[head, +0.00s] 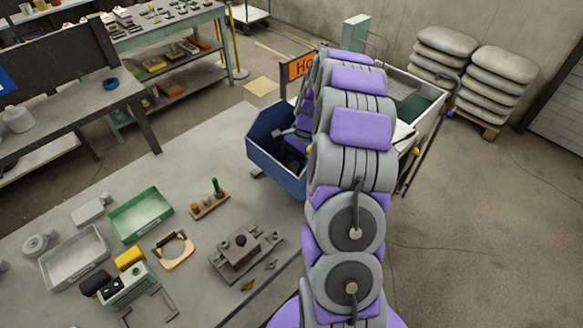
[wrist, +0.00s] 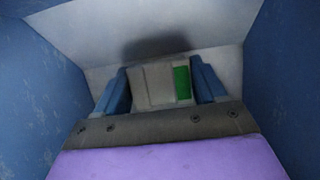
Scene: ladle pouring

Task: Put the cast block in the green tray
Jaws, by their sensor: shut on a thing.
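A light grey block with a green patch (wrist: 155,86), seemingly the cast block, sits between the two blue fingers of my gripper (wrist: 162,82) in the wrist view. The gripper is shut on it, inside the blue bin (wrist: 40,95). I cannot tell whether the block touches the bin floor. In the head view the blue bin (head: 276,173) stands at the table's far right end; my arm reaches into it and hides the fingers and block. The green tray (head: 141,214) lies on the table at the left and looks empty.
The table between the bin and the wooden stand is clear.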

